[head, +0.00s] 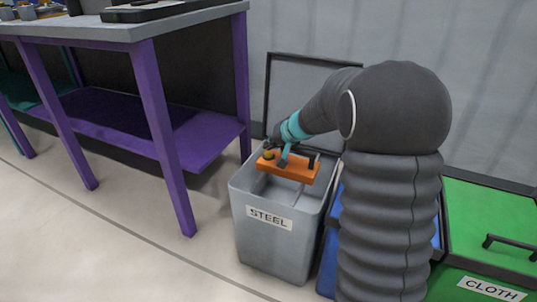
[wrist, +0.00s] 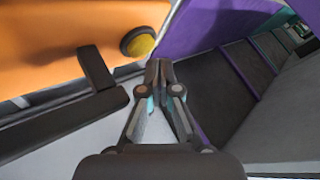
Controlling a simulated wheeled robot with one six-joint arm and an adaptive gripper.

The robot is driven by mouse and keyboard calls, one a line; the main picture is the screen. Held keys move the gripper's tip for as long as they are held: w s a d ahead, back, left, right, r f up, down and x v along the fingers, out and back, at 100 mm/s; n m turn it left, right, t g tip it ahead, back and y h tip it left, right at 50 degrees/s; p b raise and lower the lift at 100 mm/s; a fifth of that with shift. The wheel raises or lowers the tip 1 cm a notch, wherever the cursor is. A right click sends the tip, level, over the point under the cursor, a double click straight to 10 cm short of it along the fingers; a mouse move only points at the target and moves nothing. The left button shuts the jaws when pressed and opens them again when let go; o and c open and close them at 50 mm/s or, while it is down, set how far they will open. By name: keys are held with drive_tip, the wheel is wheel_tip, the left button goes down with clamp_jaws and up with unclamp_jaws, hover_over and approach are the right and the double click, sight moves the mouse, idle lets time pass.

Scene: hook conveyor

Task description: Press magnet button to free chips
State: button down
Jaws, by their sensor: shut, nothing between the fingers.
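The magnet is an orange block (head: 290,169) with a dark handle, in the mouth of the grey bin labelled STEEL (head: 271,238). Its round yellow button (head: 268,155) is at the left end of the block. In the wrist view the orange block (wrist: 60,40) fills the upper left, and the yellow button (wrist: 140,43) with its dark collar is just left of my fingertips. My gripper (wrist: 158,68) is shut and empty, beside the button; I cannot tell whether it touches. In the head view my gripper is small and partly hidden around the magnet. No chips can be made out.
A purple-legged workbench (head: 150,130) stands to the left of the bin. A blue bin (head: 330,245) is mostly hidden behind my arm. A green CLOTH bin (head: 490,230) is on the right. The floor at front left is clear.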

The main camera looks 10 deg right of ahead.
sight(270, 155)
drive_tip(key=shift+s+f, duration=0.2)
drive_tip(key=shift+f, duration=1.05)
idle(0.8)
drive_tip(key=shift+d+f, duration=0.1)
drive_tip(key=shift+d, duration=0.15)
idle(0.9)
drive_tip(key=shift+s+a+r, duration=0.1)
drive_tip(key=shift+a+r, duration=0.05)
drive_tip(key=shift+r, duration=0.1)
drive_tip(key=shift+a, duration=0.15)
drive_tip(key=shift+r, duration=0.25)
drive_tip(key=shift+r+p, duration=1.55)
drive_tip(key=shift+r, duration=1.05)
